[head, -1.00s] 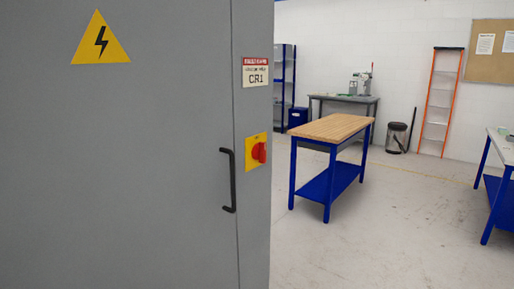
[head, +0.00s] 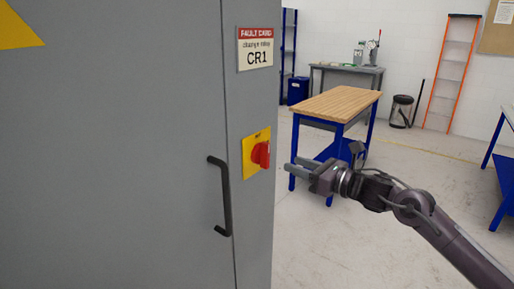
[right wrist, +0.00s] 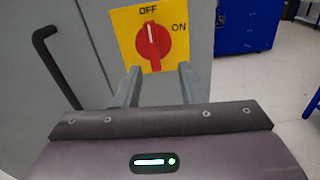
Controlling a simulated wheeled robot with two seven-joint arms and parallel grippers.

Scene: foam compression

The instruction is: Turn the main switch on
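The main switch is a red rotary knob (head: 261,154) on a yellow plate (head: 249,163), mounted on the narrow right part of the grey cabinet front. In the right wrist view the knob (right wrist: 152,41) has its white mark upright, toward OFF; ON is printed to the right. My right gripper (head: 289,169) is in front of the switch, slightly right of and below the knob in the head view. In the right wrist view its two fingers (right wrist: 158,76) are apart, with nothing between them, just below the knob. My left gripper is not in view.
The grey cabinet (head: 120,150) fills the left side, with a black door handle (head: 222,195) left of the switch. A fault card CR1 (head: 255,49) is above it. A workbench (head: 340,103) stands behind my right arm. Open floor lies right.

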